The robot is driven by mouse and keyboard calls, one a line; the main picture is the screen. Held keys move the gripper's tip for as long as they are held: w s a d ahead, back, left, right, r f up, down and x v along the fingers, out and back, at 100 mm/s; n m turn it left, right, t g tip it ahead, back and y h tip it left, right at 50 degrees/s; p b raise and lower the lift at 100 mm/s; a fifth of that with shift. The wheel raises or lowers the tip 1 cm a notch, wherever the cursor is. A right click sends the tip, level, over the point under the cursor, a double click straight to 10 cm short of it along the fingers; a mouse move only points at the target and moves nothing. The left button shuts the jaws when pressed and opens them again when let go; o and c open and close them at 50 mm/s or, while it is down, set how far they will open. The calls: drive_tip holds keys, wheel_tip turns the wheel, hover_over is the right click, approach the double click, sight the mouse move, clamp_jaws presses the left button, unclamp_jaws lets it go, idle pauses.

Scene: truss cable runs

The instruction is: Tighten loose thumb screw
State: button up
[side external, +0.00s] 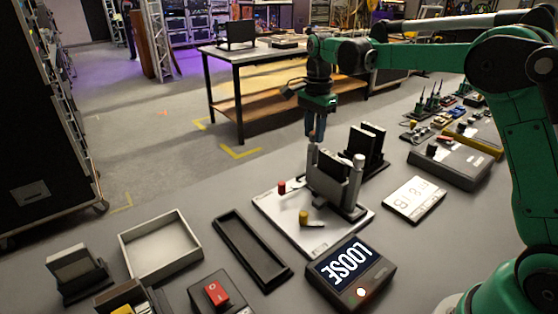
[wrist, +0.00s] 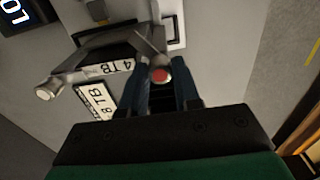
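My gripper (side external: 316,138) points down, raised above the left side of a grey bracket (side external: 335,185) on a white plate (side external: 272,212). In the wrist view its two dark fingers (wrist: 163,65) are apart, with a gap between them. A red knob (side external: 282,187) stands at the plate's left edge; it shows in line with that gap in the wrist view (wrist: 160,75), apparently below the fingertips. A yellow knob (side external: 304,217) sits at the plate's front. A grey cylindrical knob (side external: 358,160) tops the bracket's right side. I cannot tell which knob is the thumb screw. A display box (side external: 350,273) reads LOOSE.
A black upright holder (side external: 370,148) stands behind the bracket. A white label card (side external: 413,200) and a grey box (side external: 450,165) lie to the right. A black tray (side external: 250,248), an open grey bin (side external: 160,245) and a red switch box (side external: 217,293) stand to the left.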

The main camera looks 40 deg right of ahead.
clamp_jaws()
drive_tip(key=shift+n, duration=0.3)
drive_tip(key=n, duration=1)
drive_tip(key=shift+n, duration=0.3)
idle(0.3)
drive_tip(key=o, duration=0.6)
unclamp_jaws()
